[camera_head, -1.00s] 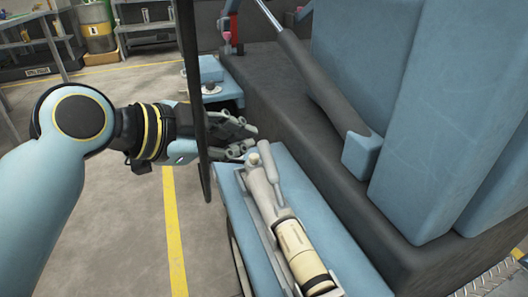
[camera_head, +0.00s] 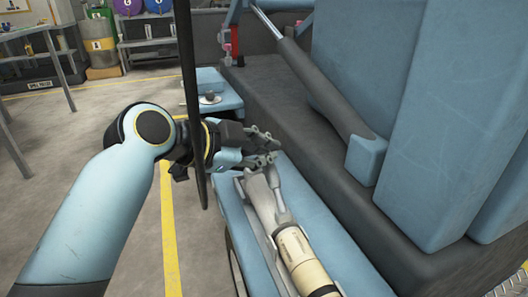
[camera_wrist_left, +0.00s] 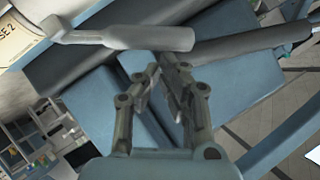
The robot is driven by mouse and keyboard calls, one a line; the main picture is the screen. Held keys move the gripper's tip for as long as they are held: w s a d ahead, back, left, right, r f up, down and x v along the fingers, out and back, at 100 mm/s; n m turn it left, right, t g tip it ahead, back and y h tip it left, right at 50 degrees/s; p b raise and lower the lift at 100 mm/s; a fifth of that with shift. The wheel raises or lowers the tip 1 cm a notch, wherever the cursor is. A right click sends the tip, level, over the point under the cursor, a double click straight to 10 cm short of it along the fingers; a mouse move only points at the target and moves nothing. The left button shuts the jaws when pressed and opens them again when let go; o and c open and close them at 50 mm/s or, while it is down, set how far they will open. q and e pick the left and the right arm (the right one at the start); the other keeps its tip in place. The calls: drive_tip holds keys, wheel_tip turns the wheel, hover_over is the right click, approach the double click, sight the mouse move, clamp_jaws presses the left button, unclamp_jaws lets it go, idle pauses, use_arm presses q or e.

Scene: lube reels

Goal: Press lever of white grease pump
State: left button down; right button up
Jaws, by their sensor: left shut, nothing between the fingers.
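The white grease pump (camera_head: 297,250) lies on a blue ledge, with a cream barrel and a grey head. Its grey lever (camera_head: 278,192) runs along the head's right side, its far end partly hidden by my left gripper (camera_head: 268,152). My left gripper is shut and empty at the lever's far end. I cannot tell whether it touches the lever. In the left wrist view, the cream barrel (camera_wrist_left: 22,36) is at the upper left and a grey bar, seemingly the lever (camera_wrist_left: 150,37), lies just beyond the fingertips (camera_wrist_left: 167,72). My right gripper is out of view.
A blue machine (camera_head: 370,70) with a dark base (camera_head: 300,130) rises close on the right. A long grey-handled bar (camera_head: 315,85) leans there. A black upright post (camera_head: 187,80) stands in front of my left arm.

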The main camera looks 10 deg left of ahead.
use_arm(q)
drive_tip(key=w+f+n+g+p, duration=0.1)
drive_tip(key=w+a+f+n+g+p, duration=0.1)
drive_tip(key=p, duration=0.1)
drive_tip(key=shift+w+a+h, duration=0.15)
drive_tip(key=shift+a+h, duration=0.15)
drive_tip(key=shift+h, duration=0.1)
drive_tip(key=shift+w+a+f+n+g+h, duration=0.2)
drive_tip(key=shift+w+f+n+g+h, duration=0.15)
drive_tip(key=shift+f, duration=0.3)
drive_tip(key=shift+a+f+g, duration=0.1)
drive_tip(key=shift+f+g, duration=0.25)
drive_tip(key=shift+w+a+f+n, duration=0.1)
drive_tip(key=shift+w+f+n, duration=0.15)
drive_tip(key=shift+f, duration=0.4)
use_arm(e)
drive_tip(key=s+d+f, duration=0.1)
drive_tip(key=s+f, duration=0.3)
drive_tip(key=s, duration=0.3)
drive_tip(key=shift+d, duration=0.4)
use_arm(q)
drive_tip(key=shift+a, duration=0.1)
